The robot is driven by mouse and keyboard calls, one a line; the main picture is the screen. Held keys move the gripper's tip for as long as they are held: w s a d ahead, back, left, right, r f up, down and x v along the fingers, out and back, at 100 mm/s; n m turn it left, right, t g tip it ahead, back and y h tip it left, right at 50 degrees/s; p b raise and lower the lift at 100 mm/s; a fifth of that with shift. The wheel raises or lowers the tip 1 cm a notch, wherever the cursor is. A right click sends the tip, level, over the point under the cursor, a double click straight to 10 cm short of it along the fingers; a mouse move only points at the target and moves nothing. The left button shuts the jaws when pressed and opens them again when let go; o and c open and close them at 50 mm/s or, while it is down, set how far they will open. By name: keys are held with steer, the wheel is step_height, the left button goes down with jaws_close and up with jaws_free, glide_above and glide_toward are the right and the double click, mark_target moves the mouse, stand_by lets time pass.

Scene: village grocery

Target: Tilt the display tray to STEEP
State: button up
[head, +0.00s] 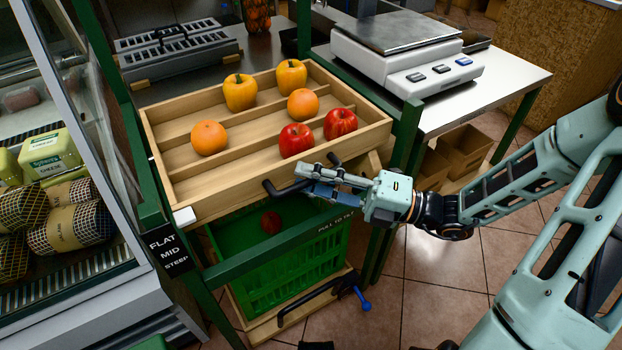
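The wooden display tray (215,199) sits in a green frame and holds yellow peppers, oranges and red apples in divided rows. A black handle (283,189) sticks out from its front board. A white marker (184,215) is at the tray's front left corner, just above a black plate (167,249) reading FLAT, MID, STEEP; it is nearest FLAT. My gripper (318,181) is at the right part of the handle, its fingers overlapping the bar in this view. Whether they are closed on it I cannot tell; the fingers hide part of the handle.
A green crate (287,277) with a red fruit stands below the tray, behind a green rail marked PULL TO TILT (280,249). A scale (405,60) stands on the right counter. A glass cheese case (90,150) is close on the left. Tiled floor is open at lower right.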

jaws_close()
